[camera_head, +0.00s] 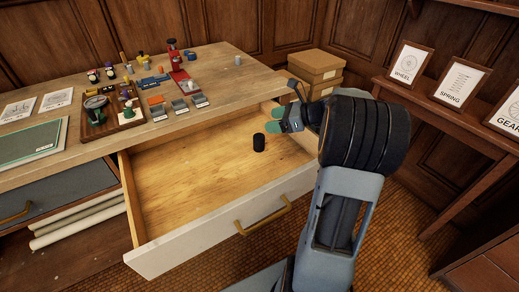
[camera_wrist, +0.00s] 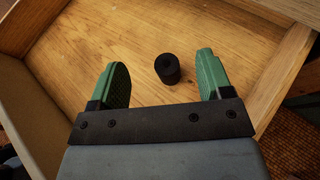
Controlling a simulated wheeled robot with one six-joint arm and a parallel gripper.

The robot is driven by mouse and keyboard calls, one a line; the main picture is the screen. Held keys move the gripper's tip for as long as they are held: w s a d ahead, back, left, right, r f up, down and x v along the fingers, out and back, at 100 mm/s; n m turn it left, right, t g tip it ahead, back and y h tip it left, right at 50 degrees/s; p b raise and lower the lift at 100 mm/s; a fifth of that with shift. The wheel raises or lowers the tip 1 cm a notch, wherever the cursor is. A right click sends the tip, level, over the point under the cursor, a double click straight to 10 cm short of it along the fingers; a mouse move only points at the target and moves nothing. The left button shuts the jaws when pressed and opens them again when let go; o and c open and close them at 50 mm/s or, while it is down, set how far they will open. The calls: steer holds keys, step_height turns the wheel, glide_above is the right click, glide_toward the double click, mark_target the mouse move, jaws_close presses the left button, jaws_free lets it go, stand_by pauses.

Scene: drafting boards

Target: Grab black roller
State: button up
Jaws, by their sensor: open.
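The black roller (camera_head: 259,142) is a short dark cylinder standing upright in the open drawer (camera_head: 190,180), toward its right side.
The drawer's right wall and front panel (camera_head: 225,225) with a brass handle border the roller. The rest of the drawer floor is bare. The tabletop (camera_head: 225,80) above holds a wooden tray (camera_head: 127,122) and several small parts. Cardboard boxes (camera_head: 316,66) stand behind the gripper.

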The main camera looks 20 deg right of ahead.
steer(key=b, duration=0.2)
glide_toward(259, 136)
steer(key=x, duration=0.4)
steer(key=shift+w+a+f, duration=0.1)
steer(key=shift+f, duration=0.15)
steer(key=shift+b+x, duration=1.25)
steer(key=shift+x, duration=2.45)
steer(key=shift+c, duration=0.3)
steer(key=shift+r, duration=0.1)
steer(key=c, duration=1)
steer(key=shift+r, duration=0.1)
